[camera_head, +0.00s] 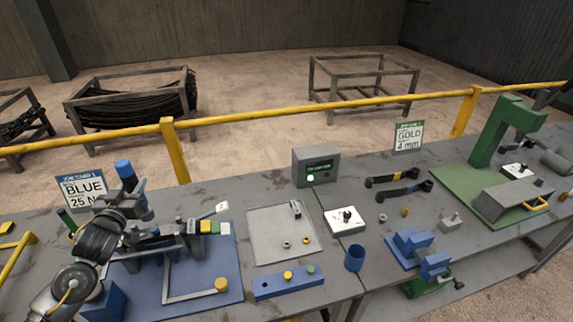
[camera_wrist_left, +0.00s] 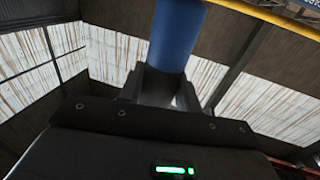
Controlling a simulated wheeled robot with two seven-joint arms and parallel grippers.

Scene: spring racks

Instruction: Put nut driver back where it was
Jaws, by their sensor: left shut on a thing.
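My left gripper (camera_head: 130,186) is raised at the left over the blue fixture plate (camera_head: 200,285). It is shut on a blue cylinder, seemingly the nut driver's handle (camera_head: 123,168), which stands up above the fingers. In the left wrist view the blue handle (camera_wrist_left: 176,38) rises from between the dark fingers (camera_wrist_left: 160,88). The driver's shaft and tip are hidden behind the gripper in both views. My right gripper is in neither view.
A blue cup (camera_head: 355,259) stands right of a blue block with knobs (camera_head: 288,284). A grey tray (camera_head: 262,228) with small parts lies near a control box (camera_head: 316,166). The "BLUE 25 N" sign (camera_head: 82,190) is behind my left arm. A yellow rail (camera_head: 250,115) runs behind the bench.

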